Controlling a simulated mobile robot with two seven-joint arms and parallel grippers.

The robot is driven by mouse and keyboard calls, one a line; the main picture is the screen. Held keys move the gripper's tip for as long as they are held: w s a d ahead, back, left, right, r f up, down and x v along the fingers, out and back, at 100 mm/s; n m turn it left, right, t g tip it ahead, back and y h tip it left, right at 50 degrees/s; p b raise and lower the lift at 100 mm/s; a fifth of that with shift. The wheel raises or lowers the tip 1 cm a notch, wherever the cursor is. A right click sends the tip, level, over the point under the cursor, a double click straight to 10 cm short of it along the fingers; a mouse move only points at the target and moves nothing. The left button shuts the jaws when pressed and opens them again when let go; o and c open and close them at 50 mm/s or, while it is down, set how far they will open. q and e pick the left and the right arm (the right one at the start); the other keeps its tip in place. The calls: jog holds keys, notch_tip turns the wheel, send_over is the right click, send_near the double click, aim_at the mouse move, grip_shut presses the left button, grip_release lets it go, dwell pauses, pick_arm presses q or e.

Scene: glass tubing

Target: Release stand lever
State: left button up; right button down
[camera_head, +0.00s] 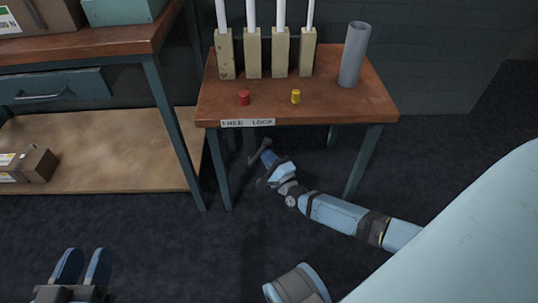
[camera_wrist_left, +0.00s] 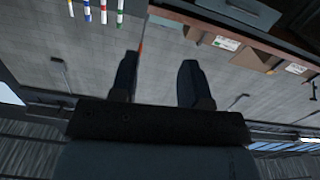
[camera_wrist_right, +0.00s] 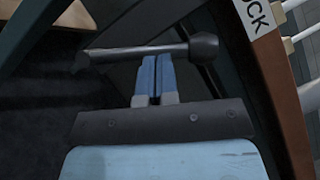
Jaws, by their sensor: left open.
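The stand lever is a dark grey bar with a round knob (camera_wrist_right: 203,47) in the right wrist view. In the head view the lever (camera_head: 257,152) shows below the front edge of the small stand table (camera_head: 350,108). My right gripper (camera_head: 268,157) reaches under that edge, right at the lever. In the right wrist view its blue fingers (camera_wrist_right: 156,65) are close together, with their tips at the bar; I cannot tell whether they touch it. My left gripper (camera_head: 82,258) is open and empty at the lower left; its spread fingers also show in the left wrist view (camera_wrist_left: 157,80).
The stand table holds several wooden blocks with white tubes (camera_head: 252,55), a grey cylinder (camera_head: 354,55), a red knob (camera_head: 244,97) and a yellow knob (camera_head: 295,96). A label (camera_head: 247,123) is on its front edge. A workbench (camera_head: 100,45) with a lower shelf stands left.

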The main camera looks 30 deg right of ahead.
pick_arm(q)
notch_tip(320, 180, up, 10)
jog(key=s+n+t+p, duration=0.2)
jog(key=t+p, duration=0.1)
jog(key=p, duration=0.6)
jog(key=a+f+g+y+p, duration=0.2)
jog(key=f+g+p, duration=0.1)
jog(key=f, duration=0.3)
jog(key=s+a+f+g+y+p, duration=0.1)
jog(key=a+f+g+y+p, duration=0.1)
jog(key=f, duration=0.4)
jog(key=shift+s+a+f+n+g+y+p, duration=0.25)
jog(key=shift+a+g+y+p, duration=0.35)
jog(key=shift+p, duration=0.65)
pick_arm(e)
jog(key=w+a+r+n+g, duration=0.2)
jog(key=w+a+n+g, duration=0.2)
jog(key=n, duration=0.4)
jog(key=shift+a+r+g, duration=0.15)
jog(key=shift+a+g, duration=0.55)
jog(key=shift+a, duration=0.5)
pick_arm(q)
jog(key=shift+a, duration=0.15)
jog(key=shift+r, duration=0.15)
